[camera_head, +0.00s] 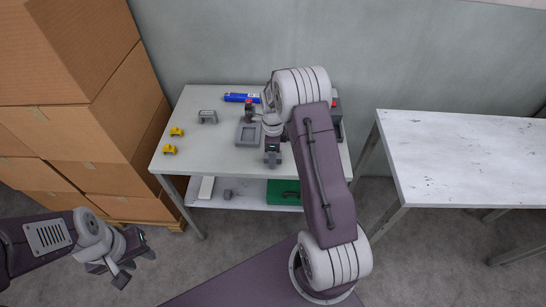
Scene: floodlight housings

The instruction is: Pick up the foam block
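No thing is clearly recognisable as the foam block. A pale upright block (206,187) and a small grey block (227,194) lie on the lower shelf of the near table, and either may be it. My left gripper (135,268) is at the lower left, over the floor in front of the boxes, with its fingers apart and nothing between them. It is well away from the shelf. My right gripper (272,160) points down over the front part of the tabletop. Its fingers are small and partly hidden, so whether it is open is unclear.
The table (205,150) holds yellow pieces (174,132), a grey bracket (208,117), a grey housing (248,133) and a blue tube (241,98). A green case (283,192) is on the shelf. Cardboard boxes (60,130) stand left; an empty white table (460,160) is right.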

